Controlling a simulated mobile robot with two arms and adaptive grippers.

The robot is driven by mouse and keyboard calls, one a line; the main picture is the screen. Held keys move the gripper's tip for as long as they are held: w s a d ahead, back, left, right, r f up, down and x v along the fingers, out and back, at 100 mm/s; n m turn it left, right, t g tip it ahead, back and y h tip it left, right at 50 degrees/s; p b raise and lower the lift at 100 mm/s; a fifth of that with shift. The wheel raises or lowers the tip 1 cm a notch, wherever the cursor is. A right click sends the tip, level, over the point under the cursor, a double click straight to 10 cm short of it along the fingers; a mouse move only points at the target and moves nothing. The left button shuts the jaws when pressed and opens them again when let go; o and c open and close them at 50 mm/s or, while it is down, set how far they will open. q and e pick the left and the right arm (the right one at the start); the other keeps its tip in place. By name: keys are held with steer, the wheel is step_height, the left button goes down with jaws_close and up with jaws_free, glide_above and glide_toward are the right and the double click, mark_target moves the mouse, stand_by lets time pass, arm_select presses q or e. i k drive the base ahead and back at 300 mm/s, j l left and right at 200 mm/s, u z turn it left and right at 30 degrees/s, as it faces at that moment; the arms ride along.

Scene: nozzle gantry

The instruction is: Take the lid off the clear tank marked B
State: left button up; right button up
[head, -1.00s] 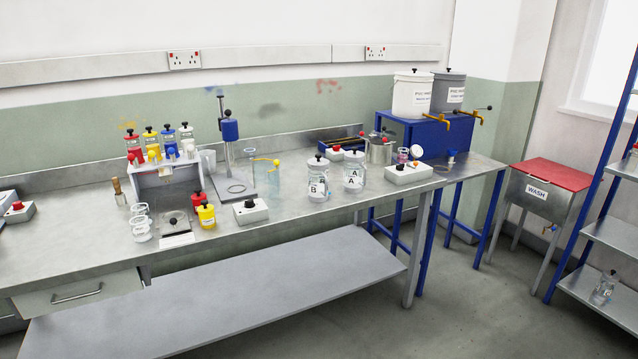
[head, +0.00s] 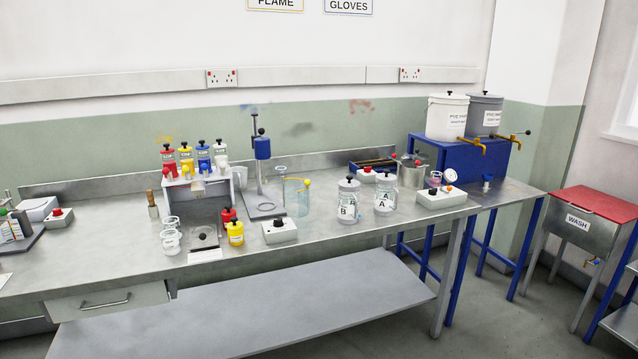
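The clear tank marked B (head: 348,212) stands upright on the steel bench, right of the middle. Its lid (head: 349,185) with a black knob sits on top of it. A similar clear tank marked A (head: 385,205), also lidded with a black knob, stands close to its right. Neither of my grippers shows in the head view.
On the steel bench (head: 110,262), a white control box (head: 279,231) stands left of tank B and another box with a gauge (head: 441,196) right of tank A. A blue press stand (head: 262,150) and a clear beaker (head: 297,198) are behind to the left. Bench front before tank B is clear.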

mark_target(348, 182)
steer(key=i+l+u, duration=0.3)
steer(key=l, duration=0.25)
steer(key=i+l+u, duration=0.15)
steer(key=l, duration=0.2)
steer(key=i+l+u, duration=0.1)
steer(key=l, duration=0.2)
steer(key=i+l+u, duration=0.15)
steer(key=l, duration=0.2)
